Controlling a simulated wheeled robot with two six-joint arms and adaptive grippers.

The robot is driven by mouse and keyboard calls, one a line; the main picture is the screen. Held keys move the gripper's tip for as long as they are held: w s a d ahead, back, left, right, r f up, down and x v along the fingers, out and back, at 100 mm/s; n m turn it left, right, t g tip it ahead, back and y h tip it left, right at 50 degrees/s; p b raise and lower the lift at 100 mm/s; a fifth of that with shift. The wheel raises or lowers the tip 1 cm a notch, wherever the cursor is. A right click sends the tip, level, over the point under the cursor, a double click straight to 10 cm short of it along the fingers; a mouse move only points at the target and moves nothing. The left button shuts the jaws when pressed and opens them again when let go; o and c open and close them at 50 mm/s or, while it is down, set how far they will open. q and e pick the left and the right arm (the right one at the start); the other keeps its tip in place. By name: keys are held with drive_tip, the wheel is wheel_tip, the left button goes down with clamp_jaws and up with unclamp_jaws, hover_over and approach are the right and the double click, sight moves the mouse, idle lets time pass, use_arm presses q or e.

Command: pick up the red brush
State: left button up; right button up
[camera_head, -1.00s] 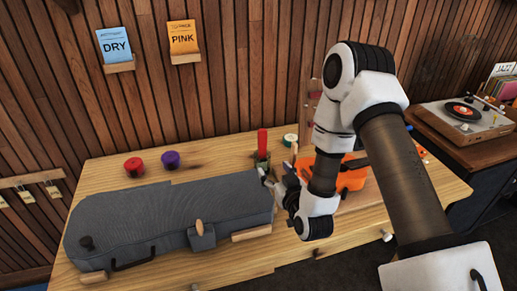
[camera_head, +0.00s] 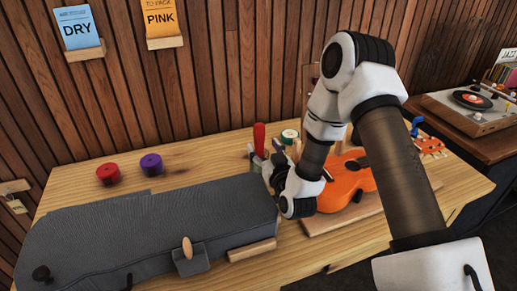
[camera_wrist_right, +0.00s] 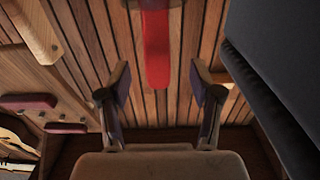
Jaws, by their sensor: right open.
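The red brush (camera_head: 259,138) stands upright behind the grey case, with its red handle up. Its lower part is hidden by my right gripper. My right gripper (camera_head: 263,155) is at the brush in the head view, low on its handle. In the right wrist view, the open fingers (camera_wrist_right: 160,82) point at the red handle (camera_wrist_right: 157,45), which lies between their lines and ahead of the tips. Nothing is held. I cannot tell if a finger touches it. My left gripper is not in view.
A grey case (camera_head: 150,232) fills the front left of the wooden table. Red (camera_head: 108,174) and purple (camera_head: 151,163) round items sit behind it. An orange ukulele (camera_head: 345,185) lies right of the gripper. A green-and-white roll (camera_head: 290,136) stands close right of the brush.

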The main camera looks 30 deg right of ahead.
sight(260, 138)
drive_tip(key=p+x, duration=0.1)
drive_tip(key=x, duration=0.4)
drive_tip(key=shift+w+d+r, duration=0.1)
drive_tip(key=shift+d+r, duration=0.05)
clamp_jaws()
drive_tip(key=shift+r, duration=0.15)
